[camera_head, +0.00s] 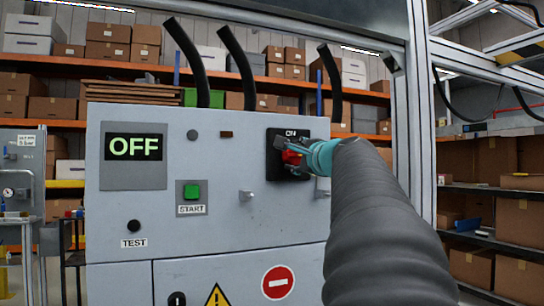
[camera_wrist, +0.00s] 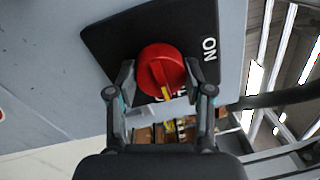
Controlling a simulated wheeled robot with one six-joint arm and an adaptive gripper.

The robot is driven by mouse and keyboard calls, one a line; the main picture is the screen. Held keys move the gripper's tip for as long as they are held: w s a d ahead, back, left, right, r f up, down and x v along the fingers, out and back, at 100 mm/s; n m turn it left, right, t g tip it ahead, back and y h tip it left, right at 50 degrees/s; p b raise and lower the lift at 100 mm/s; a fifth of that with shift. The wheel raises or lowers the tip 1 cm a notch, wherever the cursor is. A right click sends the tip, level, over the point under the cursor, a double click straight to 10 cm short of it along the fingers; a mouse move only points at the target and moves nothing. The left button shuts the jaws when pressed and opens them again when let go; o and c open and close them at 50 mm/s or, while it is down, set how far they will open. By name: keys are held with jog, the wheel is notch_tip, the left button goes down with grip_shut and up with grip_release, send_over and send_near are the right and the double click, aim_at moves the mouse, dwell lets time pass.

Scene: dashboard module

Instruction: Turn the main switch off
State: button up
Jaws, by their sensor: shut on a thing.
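The main switch is a red round knob (camera_wrist: 160,68) on a black square plate (camera_wrist: 112,40), fixed to the grey cabinet front. A white ON label (camera_wrist: 209,49) is on the plate, to the right of the knob in the wrist view. A yellow mark on the knob points down in the wrist view, towards a second label that is mostly hidden. My gripper (camera_head: 291,152) is at the switch, its fingers on both sides of the knob and shut on it. The display (camera_head: 134,147) on the cabinet reads OFF.
A grey frame post (camera_head: 415,130) stands right of the cabinet. Thick black cables (camera_head: 190,60) rise behind it. Shelves with boxes are in the background.

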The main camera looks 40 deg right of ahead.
dwell(0.4)
jog(key=o, duration=1.2)
jog(key=v, duration=1.2)
